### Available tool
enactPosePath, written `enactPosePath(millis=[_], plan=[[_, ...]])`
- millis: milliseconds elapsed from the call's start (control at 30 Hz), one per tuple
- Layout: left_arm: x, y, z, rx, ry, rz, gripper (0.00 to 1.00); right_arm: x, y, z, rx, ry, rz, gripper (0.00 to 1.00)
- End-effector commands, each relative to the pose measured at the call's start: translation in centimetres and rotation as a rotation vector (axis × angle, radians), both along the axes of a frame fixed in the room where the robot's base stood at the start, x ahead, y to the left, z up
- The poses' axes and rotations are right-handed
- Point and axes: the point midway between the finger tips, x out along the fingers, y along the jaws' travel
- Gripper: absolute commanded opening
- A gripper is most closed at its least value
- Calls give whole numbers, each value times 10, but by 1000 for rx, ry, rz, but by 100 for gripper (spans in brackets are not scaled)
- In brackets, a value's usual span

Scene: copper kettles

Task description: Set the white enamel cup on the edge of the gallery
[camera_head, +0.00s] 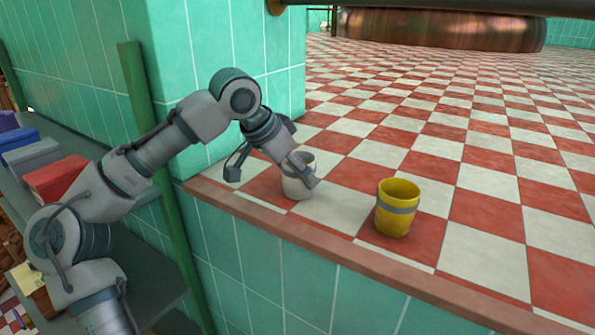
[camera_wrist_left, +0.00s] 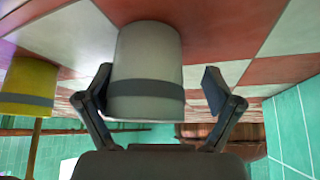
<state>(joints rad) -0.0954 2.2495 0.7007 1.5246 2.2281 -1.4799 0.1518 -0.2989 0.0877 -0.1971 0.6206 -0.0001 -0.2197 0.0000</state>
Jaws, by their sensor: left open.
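The white enamel cup (camera_head: 296,188) stands upright on the red-and-white checkered gallery floor (camera_head: 380,153), close to its reddish edge (camera_head: 330,256). My left gripper (camera_head: 303,172) reaches down to the cup and partly covers it. In the left wrist view the cup (camera_wrist_left: 146,60), pale with a dark band, sits between the two open fingers of the gripper (camera_wrist_left: 158,88). The left-hand finger looks close to the cup, and a gap shows on the other side. I cannot tell whether a finger touches it. My right gripper is not in view.
A yellow cup with a grey band (camera_head: 397,208) stands to the right, near the edge. A green tiled pillar (camera_head: 225,45) rises behind my arm. Shelves with boxes (camera_head: 55,180) are at left. A copper kettle (camera_head: 440,28) is far back. Floor beyond the cups is clear.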

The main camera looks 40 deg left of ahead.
Motion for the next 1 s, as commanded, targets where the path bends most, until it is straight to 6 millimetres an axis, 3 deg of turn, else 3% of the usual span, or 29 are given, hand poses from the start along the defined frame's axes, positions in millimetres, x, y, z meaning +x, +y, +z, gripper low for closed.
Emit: enactPosePath(millis=[267, 700, 1000], plan=[[-3, -4, 9, 4, -3, 0, 91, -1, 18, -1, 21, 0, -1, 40], [-50, 13, 84, 0, -2, 1, 91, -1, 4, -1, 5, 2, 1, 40], [-63, 17, 103, 1, 1, -1, 91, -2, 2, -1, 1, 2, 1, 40]])
